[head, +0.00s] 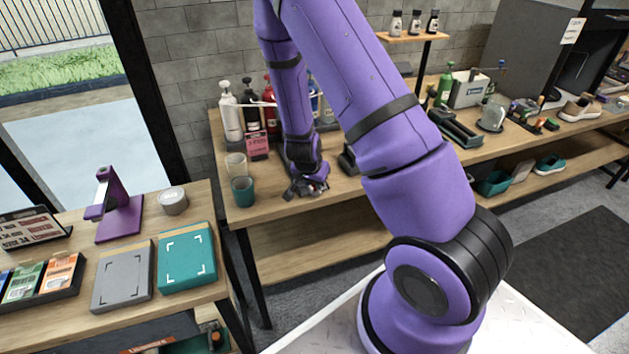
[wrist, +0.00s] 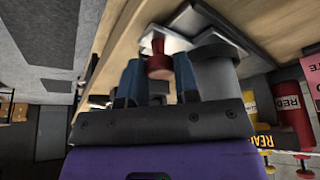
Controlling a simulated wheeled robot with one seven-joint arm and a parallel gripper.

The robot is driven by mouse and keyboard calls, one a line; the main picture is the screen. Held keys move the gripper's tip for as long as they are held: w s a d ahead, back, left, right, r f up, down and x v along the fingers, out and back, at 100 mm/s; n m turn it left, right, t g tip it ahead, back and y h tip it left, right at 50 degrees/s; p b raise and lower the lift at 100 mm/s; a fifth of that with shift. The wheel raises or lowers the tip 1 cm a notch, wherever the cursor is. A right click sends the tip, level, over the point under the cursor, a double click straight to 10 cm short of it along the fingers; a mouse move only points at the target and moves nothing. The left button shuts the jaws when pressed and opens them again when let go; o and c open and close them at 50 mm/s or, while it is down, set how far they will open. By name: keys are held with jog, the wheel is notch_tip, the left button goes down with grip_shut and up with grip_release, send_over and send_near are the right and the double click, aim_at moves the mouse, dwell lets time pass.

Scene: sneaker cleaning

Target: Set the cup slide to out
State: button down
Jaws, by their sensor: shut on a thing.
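My gripper (head: 306,187) is low over the middle wooden table in the head view, near its front edge. In the wrist view my gripper (wrist: 158,78) has its two blue fingers closed on either side of a small red knob (wrist: 159,62). The knob sits against a pale metal piece (wrist: 190,24), which looks like the cup slide. A grey cylindrical body (wrist: 214,75) stands just right of the fingers. In the head view my gripper and arm hide most of this device, so I cannot tell the slide's position.
A teal cup (head: 243,191) and a pale cup (head: 236,165) stand left of my gripper. Pump bottles (head: 230,112) and a pink sign (head: 256,145) stand behind. A black tool (head: 455,127) lies farther right.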

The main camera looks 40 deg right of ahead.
jog(key=shift+s, duration=0.25)
jog(key=c, duration=0.9)
grip_release()
jog(key=shift+o, duration=0.2)
jog(key=v, duration=1)
jog(key=shift+a+r, duration=0.15)
jog(key=shift+r, duration=0.2)
